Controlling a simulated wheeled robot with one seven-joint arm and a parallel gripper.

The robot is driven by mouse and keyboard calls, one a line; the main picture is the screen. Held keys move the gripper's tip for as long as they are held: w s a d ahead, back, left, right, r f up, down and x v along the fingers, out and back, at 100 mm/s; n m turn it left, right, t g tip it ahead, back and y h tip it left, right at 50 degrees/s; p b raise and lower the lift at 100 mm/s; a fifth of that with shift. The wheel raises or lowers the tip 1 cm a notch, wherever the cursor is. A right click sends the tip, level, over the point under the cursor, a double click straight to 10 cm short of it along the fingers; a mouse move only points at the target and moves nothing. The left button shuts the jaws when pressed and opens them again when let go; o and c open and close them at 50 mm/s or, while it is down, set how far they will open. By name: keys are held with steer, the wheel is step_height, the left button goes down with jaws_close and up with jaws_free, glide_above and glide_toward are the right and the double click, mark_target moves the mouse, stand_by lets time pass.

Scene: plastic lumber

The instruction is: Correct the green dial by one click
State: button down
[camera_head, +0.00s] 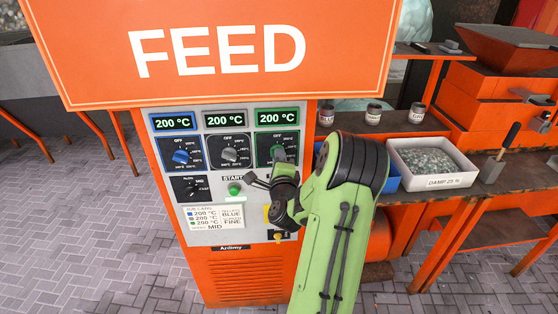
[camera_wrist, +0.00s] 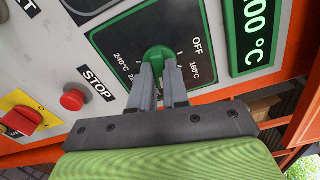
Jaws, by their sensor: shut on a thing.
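The green dial (camera_wrist: 158,54) sits on a dark scale plate with a green border, at the right of the panel's row of dials. My gripper (camera_wrist: 160,66) is shut on the green dial's knob, one finger on each side, in the wrist view. In the head view my gripper (camera_head: 281,160) covers most of the green dial, and its pointer is hidden. The green display (camera_head: 277,118) above it reads 200 °C. The job card (camera_head: 213,218) lists 200 °C three times, and MID.
Below are a green START button (camera_head: 235,188) and a red STOP button (camera_wrist: 74,100). A yellow-backed red switch (camera_wrist: 22,120) is nearby.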

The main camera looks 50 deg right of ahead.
steer(key=shift+n+b, duration=0.5)
steer(key=shift+n, duration=1.6)
steer(key=shift+f, duration=0.1)
steer(key=c, duration=1.1)
jaws_free()
steer(key=b+v, duration=1.6)
